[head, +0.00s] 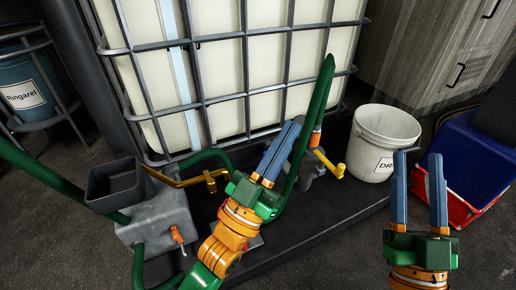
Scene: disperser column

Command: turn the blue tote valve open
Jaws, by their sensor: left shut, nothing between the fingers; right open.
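A large white tote (265,75) in a grey metal cage stands at the back centre. No blue valve is plain to see. A yellow valve handle (328,163) shows low in front of the tote, beside a green hose with an orange part (316,136). A yellow lever (172,180) with a brass fitting (212,180) shows further left. My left gripper (291,126) is shut and empty, overlapping the tote's lower edge, left of the green hose; the picture does not show whether they touch. My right gripper (417,156) is open and empty, in front of the white bucket's right side.
A white bucket (385,130) stands right of the tote. Blue and red bins (460,150) stand at far right. A blue labelled drum (28,90) stands at far left. A grey box (158,218) with an open dark hopper (115,185) is at lower left.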

